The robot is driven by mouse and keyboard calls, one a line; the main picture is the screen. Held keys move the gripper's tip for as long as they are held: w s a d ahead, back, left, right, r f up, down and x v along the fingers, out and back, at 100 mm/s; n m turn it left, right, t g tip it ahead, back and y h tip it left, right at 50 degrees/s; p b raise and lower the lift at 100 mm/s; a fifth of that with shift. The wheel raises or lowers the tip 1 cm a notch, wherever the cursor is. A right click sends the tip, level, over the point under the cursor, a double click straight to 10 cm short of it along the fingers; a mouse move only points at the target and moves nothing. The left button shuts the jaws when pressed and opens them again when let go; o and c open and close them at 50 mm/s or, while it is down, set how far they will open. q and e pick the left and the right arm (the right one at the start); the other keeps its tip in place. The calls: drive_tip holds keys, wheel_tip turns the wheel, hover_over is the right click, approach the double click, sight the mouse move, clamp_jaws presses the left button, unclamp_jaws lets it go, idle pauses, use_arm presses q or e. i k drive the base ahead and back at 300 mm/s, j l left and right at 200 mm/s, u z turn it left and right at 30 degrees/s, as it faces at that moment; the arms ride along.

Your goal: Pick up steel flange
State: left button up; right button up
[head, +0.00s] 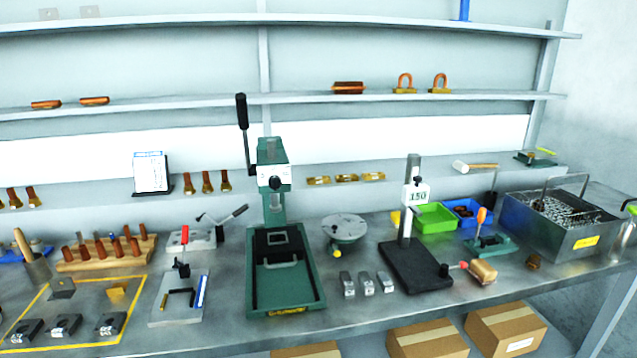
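A round grey steel disc (344,226) with small marks on its top sits in the middle of the bench, between the green press and the height gauge. It looks like the steel flange, but I cannot tell for sure. It rests on a small base with green and yellow parts, mostly hidden beneath it. Neither of my grippers shows in the head view.
The green arbor press (284,278) stands left of the disc. The height gauge (416,265) stands right, with several small steel blocks (367,284) in front. Green (432,217) and blue (465,212) bins and a metal basket (562,232) are farther right.

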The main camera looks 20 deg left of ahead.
sight(25, 332)
drive_tip(key=k+j, duration=0.1)
drive_tip(key=j, duration=0.35)
drive_tip(key=k+j, duration=0.1)
drive_tip(key=j, duration=0.3)
drive_tip(key=k+j, duration=0.1)
drive_tip(key=j, duration=0.35)
drive_tip(key=k+j, duration=0.1)
drive_tip(key=j, duration=0.3)
drive_tip(key=k+j, duration=0.1)
drive_tip(key=j, duration=0.35)
drive_tip(key=k+j, duration=0.1)
drive_tip(key=j, duration=0.3)
drive_tip(key=i+z, duration=0.05)
